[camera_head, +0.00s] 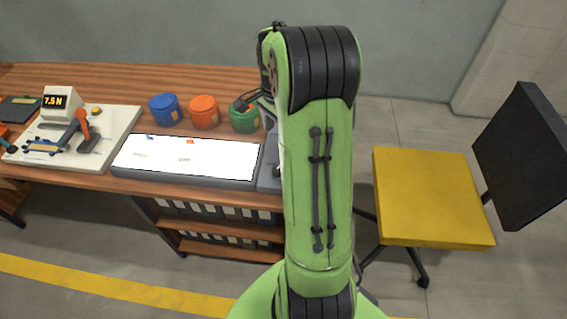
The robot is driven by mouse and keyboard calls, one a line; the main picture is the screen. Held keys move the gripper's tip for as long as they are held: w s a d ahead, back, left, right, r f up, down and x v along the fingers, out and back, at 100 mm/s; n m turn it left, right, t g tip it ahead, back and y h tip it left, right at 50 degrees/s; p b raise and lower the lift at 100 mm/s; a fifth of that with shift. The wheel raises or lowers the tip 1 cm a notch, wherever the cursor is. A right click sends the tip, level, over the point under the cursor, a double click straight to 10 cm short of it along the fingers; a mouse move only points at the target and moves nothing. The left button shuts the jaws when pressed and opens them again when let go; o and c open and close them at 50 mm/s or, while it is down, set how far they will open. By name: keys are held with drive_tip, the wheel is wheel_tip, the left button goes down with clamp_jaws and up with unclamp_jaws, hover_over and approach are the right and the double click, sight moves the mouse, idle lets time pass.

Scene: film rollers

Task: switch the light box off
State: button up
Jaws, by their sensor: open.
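The light box (222,160) lies flat on the wooden bench, and its top glows bright white, so it is lit. A few small pieces lie on its panel. A grey part (268,176) stands at its right end, partly hidden behind my green arm; I cannot make out a switch. My gripper (247,101) shows as a small dark shape left of my arm, above the green jar and beyond the light box's right end. It is open and seems to hold nothing. Much of the wrist is hidden by the arm.
Blue (165,110), orange (204,112) and green (243,119) jars stand behind the light box. A white board (112,130) with a clamp-like tool and a "7.5 N" display (60,102) is at left. A yellow chair (432,195) stands right of my arm.

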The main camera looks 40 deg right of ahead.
sight(277, 169)
drive_tip(key=f+b, duration=0.2)
drive_tip(key=f, duration=0.6)
drive_tip(key=f+b, duration=0.2)
drive_tip(key=f, duration=0.6)
drive_tip(key=shift+w+a, duration=0.2)
drive_tip(key=c, duration=1)
drive_tip(key=shift+c, duration=0.2)
